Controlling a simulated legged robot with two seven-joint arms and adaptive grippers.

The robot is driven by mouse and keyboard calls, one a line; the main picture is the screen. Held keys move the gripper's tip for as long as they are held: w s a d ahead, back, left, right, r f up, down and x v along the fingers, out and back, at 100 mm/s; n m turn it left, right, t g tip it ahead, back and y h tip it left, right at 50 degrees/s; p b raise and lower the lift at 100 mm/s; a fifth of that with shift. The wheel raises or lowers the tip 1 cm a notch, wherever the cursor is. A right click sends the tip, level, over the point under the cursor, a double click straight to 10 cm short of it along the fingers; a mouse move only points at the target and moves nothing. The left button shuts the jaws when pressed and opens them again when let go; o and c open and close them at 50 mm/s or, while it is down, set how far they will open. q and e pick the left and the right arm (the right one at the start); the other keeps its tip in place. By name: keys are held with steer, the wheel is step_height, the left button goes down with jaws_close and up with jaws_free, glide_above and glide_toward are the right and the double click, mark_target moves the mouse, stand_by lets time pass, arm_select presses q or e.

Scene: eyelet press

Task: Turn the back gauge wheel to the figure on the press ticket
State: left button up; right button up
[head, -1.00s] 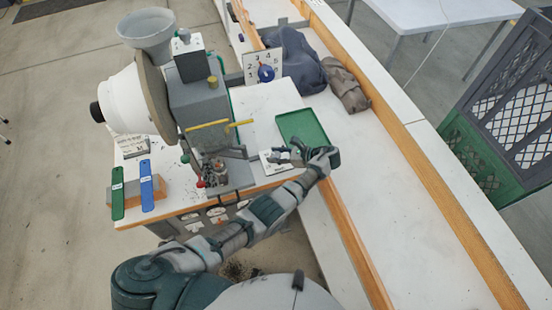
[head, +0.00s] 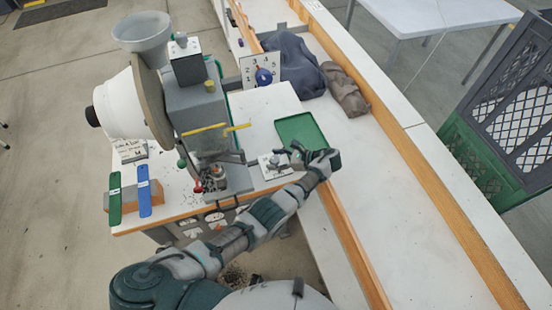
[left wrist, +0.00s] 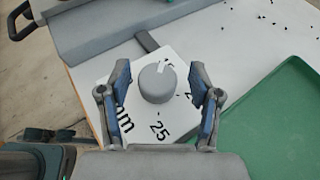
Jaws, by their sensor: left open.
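The back gauge wheel appears in the left wrist view as a round grey knob (left wrist: 157,82) with a pale pointer mark. It sits on a white dial plate (left wrist: 172,130) with "25" and "mm" printed on it. In the head view the plate (head: 268,172) lies beside the press, partly hidden by my left gripper (head: 282,157). My left gripper (left wrist: 160,105) is open, its fingers on either side of the knob with gaps between. A small card with handwriting (head: 131,150), perhaps the press ticket, stands left of the press; I cannot read its figure. My right gripper is not in view.
The grey press (head: 197,115) stands left of the dial. A green tray (head: 300,130) lies just beyond my left gripper. Behind is a number board (head: 247,72) with a blue knob (head: 264,77). Green (head: 115,200) and blue (head: 144,197) strips lie at the left.

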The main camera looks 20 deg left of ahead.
mark_target(276, 159)
arm_select(q)
step_height(276, 159, up, 10)
steer(key=shift+f, duration=0.1)
steer(key=shift+w, duration=0.1)
stand_by(0.7)
